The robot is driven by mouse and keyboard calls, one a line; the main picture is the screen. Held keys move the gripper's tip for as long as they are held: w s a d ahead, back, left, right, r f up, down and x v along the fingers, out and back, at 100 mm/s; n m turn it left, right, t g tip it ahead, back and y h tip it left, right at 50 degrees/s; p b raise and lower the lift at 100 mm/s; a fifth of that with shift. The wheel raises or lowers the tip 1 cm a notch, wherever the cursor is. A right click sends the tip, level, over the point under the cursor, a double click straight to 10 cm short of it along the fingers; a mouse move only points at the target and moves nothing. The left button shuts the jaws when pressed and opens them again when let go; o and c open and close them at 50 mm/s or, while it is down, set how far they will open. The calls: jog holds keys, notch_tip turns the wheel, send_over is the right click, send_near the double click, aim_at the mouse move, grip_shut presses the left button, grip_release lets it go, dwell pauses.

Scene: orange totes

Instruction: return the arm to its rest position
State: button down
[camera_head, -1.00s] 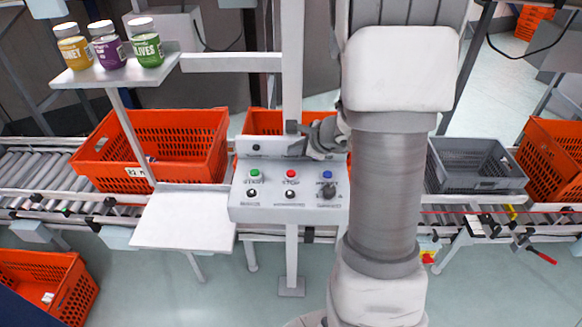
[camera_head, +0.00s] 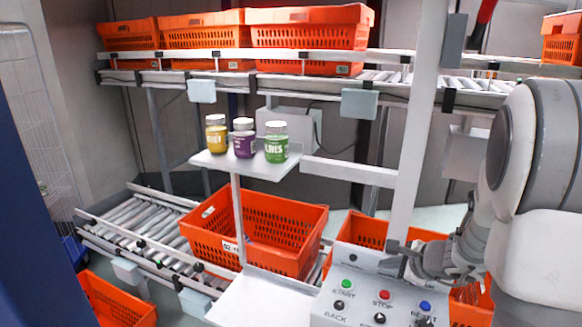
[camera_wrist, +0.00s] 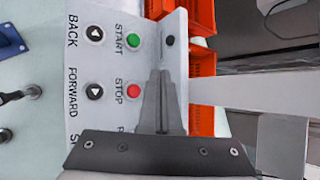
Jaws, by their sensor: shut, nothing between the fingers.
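My gripper (camera_wrist: 161,78) is shut and empty in the wrist view, its two fingers together in front of the control panel (camera_wrist: 95,50). The green START button (camera_wrist: 133,41) and the red STOP button (camera_wrist: 134,91) show beside the fingers. In the head view my gripper (camera_head: 414,260) is at the upper right of the control panel (camera_head: 345,306), partly hidden by my own arm at the right. I cannot tell whether it touches the panel.
Three jars, yellow (camera_head: 216,137), purple (camera_head: 244,141) and green (camera_head: 276,145), stand on a small shelf (camera_head: 212,161). An orange tote (camera_head: 292,258) sits on the lower roller conveyor (camera_head: 140,222). More totes (camera_head: 310,35) stand on the upper conveyor. A grey post (camera_head: 418,130) rises beside my arm.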

jog(key=s+a+r+n+g+y, duration=0.1)
jog(key=s+a+r+n, duration=0.4)
jog(key=a+n, duration=0.15)
jog(key=s+a+r+n+g+y, duration=0.1)
jog(key=s+a+r+n+g, duration=0.1)
jog(key=s+a+r+n, duration=0.4)
jog(key=s+r+n+h, duration=0.3)
jog(key=s+n+h, duration=0.1)
jog(key=s+n, duration=0.6)
jog(key=shift+s+h, duration=0.4)
jog(key=shift+s, duration=0.9)
